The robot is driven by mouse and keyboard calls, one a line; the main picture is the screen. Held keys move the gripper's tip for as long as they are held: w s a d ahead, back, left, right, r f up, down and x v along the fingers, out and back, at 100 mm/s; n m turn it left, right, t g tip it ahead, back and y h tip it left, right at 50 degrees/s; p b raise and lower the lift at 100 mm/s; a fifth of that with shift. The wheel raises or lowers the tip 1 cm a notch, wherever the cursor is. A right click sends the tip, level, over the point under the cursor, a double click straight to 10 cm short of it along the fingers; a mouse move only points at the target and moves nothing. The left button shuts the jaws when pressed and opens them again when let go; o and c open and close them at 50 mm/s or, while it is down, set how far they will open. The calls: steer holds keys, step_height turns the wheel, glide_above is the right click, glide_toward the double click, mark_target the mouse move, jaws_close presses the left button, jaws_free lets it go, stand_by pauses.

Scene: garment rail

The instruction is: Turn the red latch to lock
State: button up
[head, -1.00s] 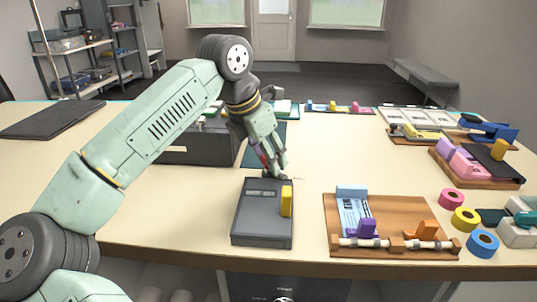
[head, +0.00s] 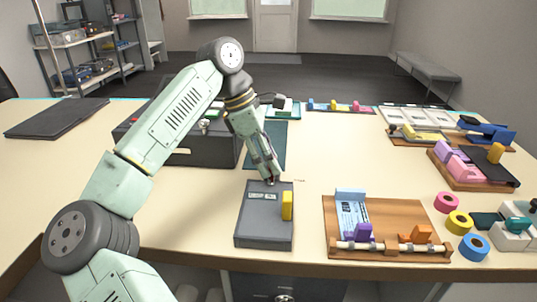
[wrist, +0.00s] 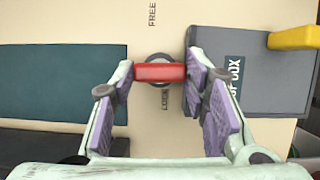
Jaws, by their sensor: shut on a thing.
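The red latch (wrist: 160,72) is a short red bar on a round grey base (wrist: 158,57). In the wrist view it lies crosswise, with a finger of my gripper (wrist: 160,88) at each end; the fingers are shut on it. The word FREE (wrist: 152,14) is printed above it and LOCK (wrist: 165,100) below it, partly seen between the fingers. In the head view my gripper (head: 271,182) points down at the back edge of the grey box, and the latch is hidden there by the fingers.
The grey box (head: 262,222) with a yellow block (head: 287,206) stands close beside the gripper. A dark teal mat (head: 270,146) lies behind. A wooden board (head: 385,235) with a ticket is to the right. A larger dark box (head: 195,152) is behind the arm.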

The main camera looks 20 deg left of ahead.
steer(key=shift+m, duration=0.3)
steer(key=o, duration=1.1)
steer(key=shift+o, duration=0.2)
steer(key=v, duration=1.2)
steer(key=shift+w, duration=0.1)
